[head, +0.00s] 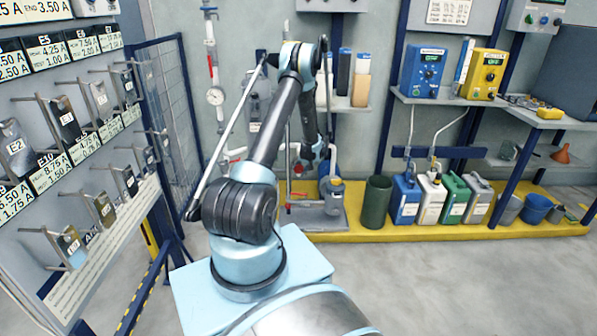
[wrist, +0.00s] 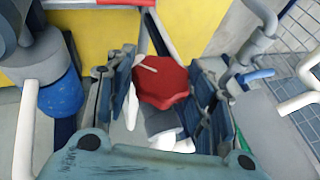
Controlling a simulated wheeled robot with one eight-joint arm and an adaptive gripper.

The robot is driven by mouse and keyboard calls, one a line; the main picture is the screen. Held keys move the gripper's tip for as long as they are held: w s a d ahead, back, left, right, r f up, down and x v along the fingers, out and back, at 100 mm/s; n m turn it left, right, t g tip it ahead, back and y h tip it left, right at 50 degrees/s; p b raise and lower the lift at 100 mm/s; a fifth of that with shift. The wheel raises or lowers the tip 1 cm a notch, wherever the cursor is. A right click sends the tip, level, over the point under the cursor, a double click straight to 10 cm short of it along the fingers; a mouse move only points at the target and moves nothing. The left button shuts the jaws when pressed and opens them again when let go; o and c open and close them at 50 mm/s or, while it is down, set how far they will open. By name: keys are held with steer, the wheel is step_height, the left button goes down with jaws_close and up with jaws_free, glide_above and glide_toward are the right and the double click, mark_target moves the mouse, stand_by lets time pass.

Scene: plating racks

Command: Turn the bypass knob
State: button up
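The red knob (wrist: 162,85), lobed with a pale pointer line on its top, sits in the middle of the wrist view. My gripper (wrist: 165,75) has its two dark blue fingers apart, one on each side of the knob. The fingers are close to the knob's sides; whether they touch it I cannot tell. A white pipe body shows below the knob. In the head view my arm reaches to the pipework at the back wall, and I cannot make out the fingers or the knob clearly there.
A dark green bin (head: 376,203) and several coloured jugs stand on the yellow ledge (head: 480,230). A plate rack (head: 75,150) is on the left. The grey floor at right is clear.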

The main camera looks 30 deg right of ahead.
steer(key=shift+o, duration=0.8)
steer(key=v, duration=1.2)
